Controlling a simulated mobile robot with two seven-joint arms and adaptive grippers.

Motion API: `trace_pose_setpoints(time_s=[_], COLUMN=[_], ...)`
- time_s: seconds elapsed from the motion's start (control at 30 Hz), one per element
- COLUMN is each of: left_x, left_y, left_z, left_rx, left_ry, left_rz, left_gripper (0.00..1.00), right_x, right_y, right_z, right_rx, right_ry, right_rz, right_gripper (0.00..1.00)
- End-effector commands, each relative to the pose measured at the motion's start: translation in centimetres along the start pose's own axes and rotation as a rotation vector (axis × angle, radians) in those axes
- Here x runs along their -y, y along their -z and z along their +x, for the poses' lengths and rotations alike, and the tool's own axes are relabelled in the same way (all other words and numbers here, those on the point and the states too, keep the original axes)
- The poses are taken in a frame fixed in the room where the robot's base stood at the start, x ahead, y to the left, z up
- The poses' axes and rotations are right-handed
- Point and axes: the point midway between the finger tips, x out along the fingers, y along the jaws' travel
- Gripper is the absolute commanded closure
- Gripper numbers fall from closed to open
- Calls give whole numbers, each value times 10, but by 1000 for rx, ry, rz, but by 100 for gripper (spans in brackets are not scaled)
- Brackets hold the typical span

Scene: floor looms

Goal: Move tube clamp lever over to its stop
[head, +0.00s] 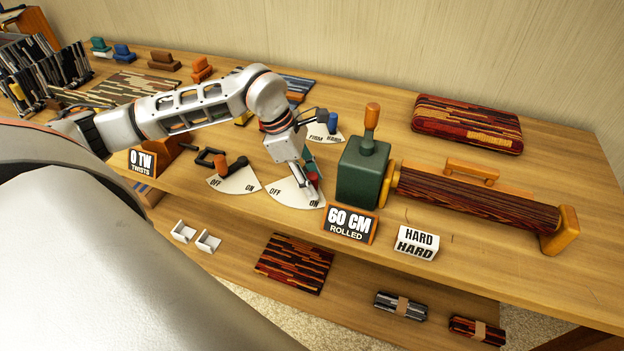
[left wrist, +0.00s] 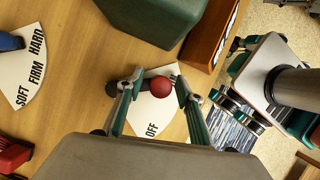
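A lever with a round red knob (head: 313,180) stands over a white fan-shaped OFF/ON plate (head: 285,193), beside a dark green block (head: 362,175). I take it for the tube clamp lever, though no label names it. My left gripper (head: 309,176) is down at the knob. In the left wrist view the red knob (left wrist: 160,86) sits between its two spread fingers (left wrist: 160,92), with gaps on both sides. The knob looks nearer the ON end; the exact lever angle is hard to tell. ON is partly covered there.
An orange-knobbed lever (head: 221,163) with its own OFF/ON plate stands to the left. A blue lever (head: 332,123) on a firmness plate is behind. A rolled striped textile (head: 475,198) lies right of the block. A "60 CM ROLLED" sign (head: 349,224) stands in front.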

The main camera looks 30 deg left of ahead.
Motion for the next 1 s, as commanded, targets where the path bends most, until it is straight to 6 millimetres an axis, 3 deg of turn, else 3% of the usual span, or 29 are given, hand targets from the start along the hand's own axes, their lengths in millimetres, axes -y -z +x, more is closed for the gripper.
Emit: trace_pose_setpoints(time_s=[0.03, 0.17, 0.57, 1.0], left_x=[0, 0, 1, 2], left_y=[0, 0, 3, 24], left_z=[0, 0, -2, -12], left_rx=[0, 0, -1, 0], left_ry=[0, 0, 16, 138], left_rz=[0, 0, 39, 334], left_gripper=[69, 100, 100, 100], right_x=[0, 0, 0, 0], right_y=[0, 0, 1, 4], right_z=[0, 0, 0, -1], right_rx=[0, -1, -2, -5], right_ry=[0, 0, 0, 0], right_rz=[0, 0, 0, 1], right_gripper=[57, 57, 57, 57])
